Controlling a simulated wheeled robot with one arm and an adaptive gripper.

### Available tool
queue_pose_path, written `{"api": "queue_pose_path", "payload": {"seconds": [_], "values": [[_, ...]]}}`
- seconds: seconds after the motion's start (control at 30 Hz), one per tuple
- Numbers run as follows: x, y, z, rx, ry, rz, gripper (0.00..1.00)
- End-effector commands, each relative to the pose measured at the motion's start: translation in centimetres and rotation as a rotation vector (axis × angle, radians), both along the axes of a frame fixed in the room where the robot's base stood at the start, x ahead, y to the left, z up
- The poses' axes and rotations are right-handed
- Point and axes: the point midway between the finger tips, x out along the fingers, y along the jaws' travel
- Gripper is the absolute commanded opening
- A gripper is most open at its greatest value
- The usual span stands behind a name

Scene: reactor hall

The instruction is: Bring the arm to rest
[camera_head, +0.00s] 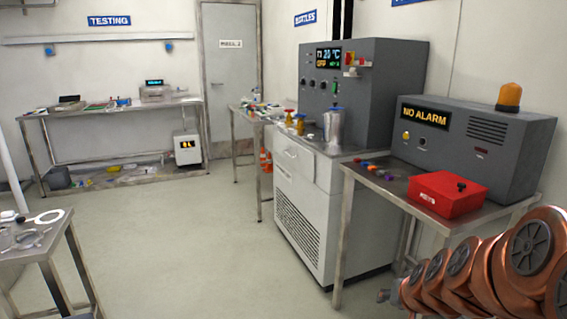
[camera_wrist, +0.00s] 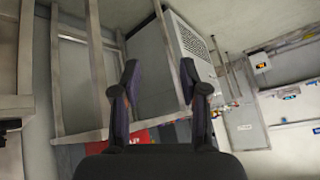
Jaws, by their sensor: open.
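My gripper (camera_wrist: 159,72) shows in the wrist view with its two dark fingers apart and nothing between them. The wrist view is tipped over, so the floor and furniture legs fill its upper part. In the head view my copper-coloured arm is bunched at the lower right, in front of the alarm table (camera_head: 377,186). The gripper cannot be made out clearly there.
The alarm table bears a red keys box (camera_head: 446,195), a NO ALARM unit (camera_head: 470,148) and several small coloured pieces. A grey machine (camera_head: 385,90) on a white cabinet (camera_head: 297,215) stands beside it. A metal table (camera_head: 62,240) is at left. The middle floor is clear.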

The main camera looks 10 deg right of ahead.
Motion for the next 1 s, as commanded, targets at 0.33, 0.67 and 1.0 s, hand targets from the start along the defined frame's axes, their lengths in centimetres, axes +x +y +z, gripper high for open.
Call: {"api": "queue_pose_path", "payload": {"seconds": [0.33, 0.67, 1.0], "values": [[-10.0, 14.1, 7.7, 0.069, 0.367, 0.341, 0.44], [-22.7, 17.4, 14.0, 0.014, 0.726, 0.475, 0.44], [-25.3, 17.3, 15.2, -0.006, 0.799, 0.484, 0.44]]}}
